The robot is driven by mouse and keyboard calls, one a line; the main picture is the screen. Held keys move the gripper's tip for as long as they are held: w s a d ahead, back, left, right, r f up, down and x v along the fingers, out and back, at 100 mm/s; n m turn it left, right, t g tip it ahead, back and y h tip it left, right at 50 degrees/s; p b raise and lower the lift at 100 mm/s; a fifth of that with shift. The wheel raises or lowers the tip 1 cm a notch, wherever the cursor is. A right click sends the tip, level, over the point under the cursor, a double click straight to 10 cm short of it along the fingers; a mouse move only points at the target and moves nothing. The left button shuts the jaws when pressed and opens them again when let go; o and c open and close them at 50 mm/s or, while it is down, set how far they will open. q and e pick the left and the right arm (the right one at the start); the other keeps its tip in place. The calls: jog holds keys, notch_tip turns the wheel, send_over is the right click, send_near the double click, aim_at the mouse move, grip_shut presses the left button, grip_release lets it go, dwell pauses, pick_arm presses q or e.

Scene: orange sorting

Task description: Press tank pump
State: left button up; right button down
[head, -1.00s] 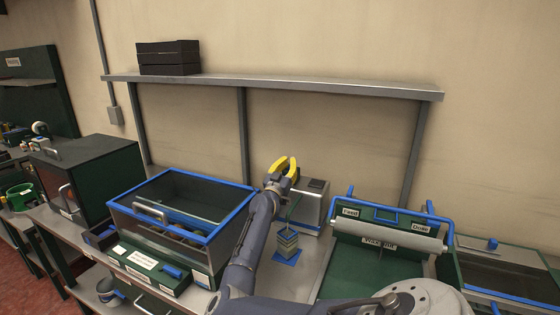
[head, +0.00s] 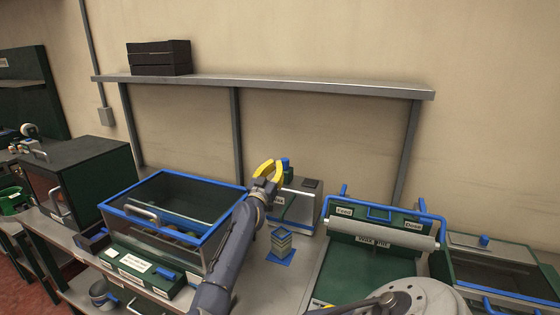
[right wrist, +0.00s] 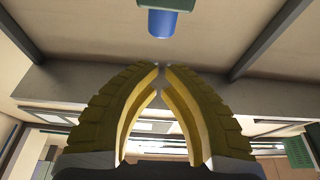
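A blue knob (head: 287,164) stands up behind my right gripper, at a silver box (head: 303,208) with a dark top panel; it looks like the pump. In the right wrist view a blue cylinder (right wrist: 162,23) on a green block shows just beyond the fingertips, apart from them. My right gripper (head: 272,164) has yellow fingers and is in front of and left of the knob in the head view. In the right wrist view its fingertips (right wrist: 161,68) come together with only a narrow gap and nothing between them. My left gripper is not in view.
A blue-rimmed glass tank (head: 123,219) stands left of my right arm. A small striped stack (head: 281,242) sits on a blue pad. A green station with a roller (head: 384,235) is to the right. A grey shelf (head: 300,87) runs above, holding a black crate (head: 158,57).

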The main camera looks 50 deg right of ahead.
jog(key=shift+v, duration=1.35)
